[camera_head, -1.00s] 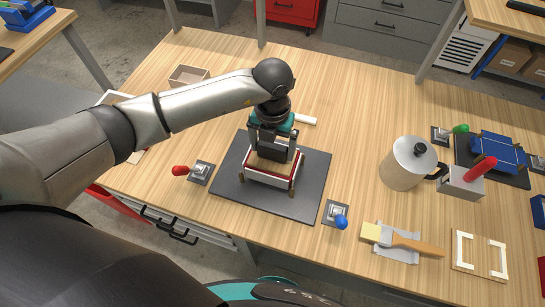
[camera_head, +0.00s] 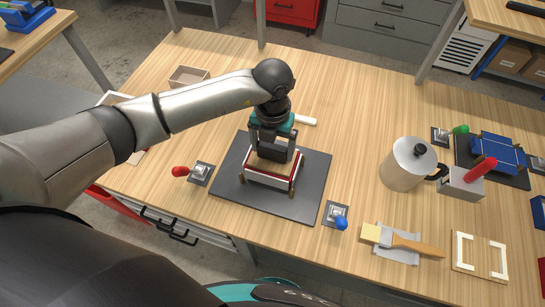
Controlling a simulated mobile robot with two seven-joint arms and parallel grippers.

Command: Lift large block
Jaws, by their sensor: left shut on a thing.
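The block is at the top of a white box with a red lining (camera_head: 270,181), which stands in the former in the middle of the table. How deep the block sits in the box is hard to tell. My right gripper is not in view.
The former stands on a dark grey base plate (camera_head: 307,200). Red (camera_head: 180,171) and blue (camera_head: 341,222) handled levers flank it. A metal pot (camera_head: 406,165), a brush (camera_head: 410,244) and a blue former (camera_head: 497,150) are at right.

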